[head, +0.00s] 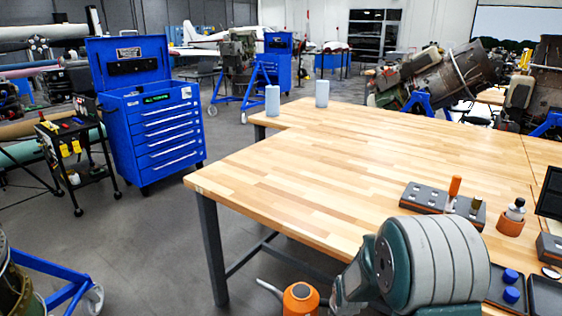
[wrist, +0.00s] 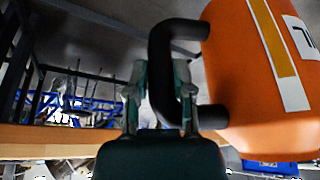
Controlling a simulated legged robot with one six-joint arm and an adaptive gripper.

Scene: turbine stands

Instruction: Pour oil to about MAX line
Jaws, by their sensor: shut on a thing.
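An orange oil can (wrist: 250,75) with a black handle (wrist: 160,50) fills the right side of the wrist view. It has a yellow and white strip down its side and a white label, partly cut off. My gripper (wrist: 160,85) is shut on the black handle. The gripper itself is hidden there. I cannot make out a MAX line or any oil.
A wooden workbench (head: 330,160) has a wide clear top. Grey trays (head: 430,197), an orange cup with a bottle (head: 511,219) and blue caps (head: 511,285) are at its right. Two blue-grey cylinders (head: 272,100) stand at the back. A blue tool cabinet (head: 155,120) stands left; turbines (head: 440,80) stand behind.

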